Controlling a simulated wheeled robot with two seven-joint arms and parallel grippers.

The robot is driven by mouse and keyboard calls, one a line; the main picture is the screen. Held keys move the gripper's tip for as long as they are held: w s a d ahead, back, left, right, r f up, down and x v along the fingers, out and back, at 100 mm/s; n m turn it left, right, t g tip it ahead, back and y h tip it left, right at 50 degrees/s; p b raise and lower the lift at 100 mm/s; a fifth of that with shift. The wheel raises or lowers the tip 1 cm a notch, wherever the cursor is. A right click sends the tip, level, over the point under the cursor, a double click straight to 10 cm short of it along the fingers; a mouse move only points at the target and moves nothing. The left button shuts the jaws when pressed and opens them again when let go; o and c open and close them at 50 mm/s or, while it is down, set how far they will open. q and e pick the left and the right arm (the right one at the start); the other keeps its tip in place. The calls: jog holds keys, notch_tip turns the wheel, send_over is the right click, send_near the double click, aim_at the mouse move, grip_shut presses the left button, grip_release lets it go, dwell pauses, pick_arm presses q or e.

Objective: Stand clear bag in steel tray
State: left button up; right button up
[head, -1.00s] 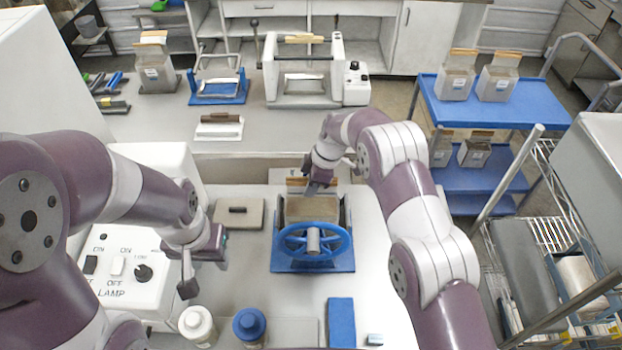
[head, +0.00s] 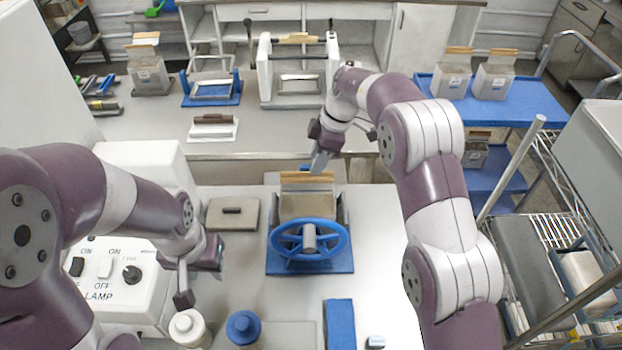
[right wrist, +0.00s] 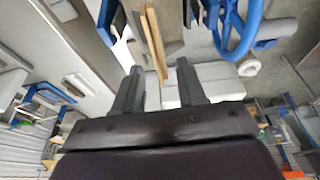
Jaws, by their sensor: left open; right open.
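A bag with a wooden strip along its top (head: 307,181) stands in the blue-based fixture with a handwheel (head: 310,241) at the middle of the near bench. The strip also shows in the right wrist view (right wrist: 154,42). My right gripper (head: 318,165) is open and empty, just behind and above the strip. Its two fingers are apart in the right wrist view (right wrist: 158,88). My left gripper (head: 203,284) is open and empty, left of the fixture. Other strip-topped bags stand on the back bench (head: 149,78) and blue cart (head: 453,80). I cannot tell which tray is the steel tray; one metal tray (head: 212,89) sits in a blue frame.
A white press frame (head: 264,70) stands on the back bench.

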notch_tip(320, 180, up, 11)
jog(key=w+a+m+t+y, duration=0.2)
jog(key=m+t+y, duration=0.25)
jog(key=t, duration=0.25)
jog(key=s+d+f+m+h, duration=0.35)
jog(key=s+d+m, duration=0.2)
jog(key=d, duration=0.25)
jog(key=s+d+f+m+h, duration=0.2)
jog(key=s+d+m+h, duration=0.25)
jog(key=s+d, duration=0.35)
jog(key=s+d+f+m+g, duration=0.1)
jog(key=s+f+m+g, duration=0.15)
jog(key=s, duration=0.55)
jog(key=s+d+f+m+g, duration=0.1)
jog(key=s+f+g, duration=0.3)
jog(key=s, duration=0.5)
pick_arm(q)
notch_tip(320, 180, down, 14)
jog(key=b, duration=1.3)
jog(key=shift+f+b, duration=0.2)
jog(key=shift+b, duration=0.15)
jog(key=shift+r+p, duration=0.45)
jog(key=shift+r, duration=0.05)
pick_arm(e)
notch_tip(320, 180, down, 12)
jog(key=shift+a+r+t, duration=0.15)
jog(key=shift+a+t, duration=0.1)
jog(key=shift+t, duration=0.1)
